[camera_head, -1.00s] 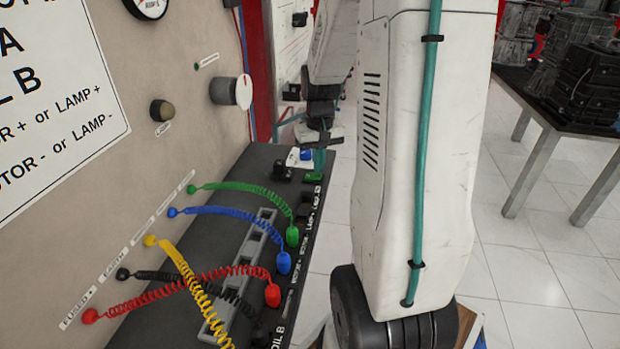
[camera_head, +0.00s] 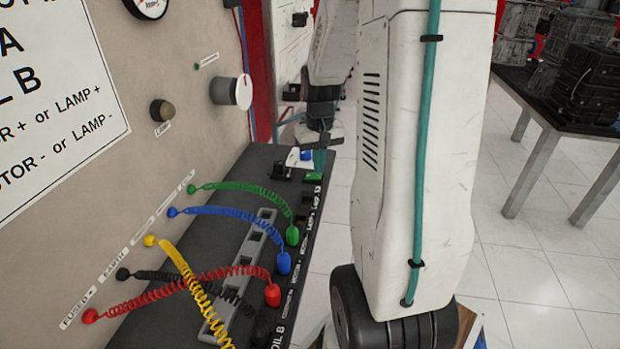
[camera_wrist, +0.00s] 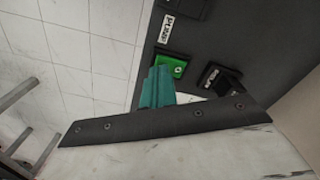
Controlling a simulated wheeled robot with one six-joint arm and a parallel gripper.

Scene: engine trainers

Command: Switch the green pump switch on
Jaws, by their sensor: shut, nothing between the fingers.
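The green pump switch (camera_wrist: 172,66) is a small green rocker in the dark panel, beside a white label (camera_wrist: 167,27) in the wrist view. It also shows as a small green patch (camera_head: 315,177) at the far end of the bench in the head view. I cannot tell its on or off position. My gripper (camera_wrist: 159,72) has teal fingers, shut and empty. Its tips appear right beside the switch and cover part of its edge in the wrist view. In the head view my gripper (camera_head: 320,160) is just above the switch; I cannot tell whether they touch.
A black switch (camera_wrist: 211,76) sits right of the green one. Coiled leads, such as the green lead (camera_head: 245,190), run from the wall panel (camera_head: 200,60) to the bench. A blue knob (camera_head: 306,155) is close to my gripper. A table (camera_head: 570,125) stands at the right.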

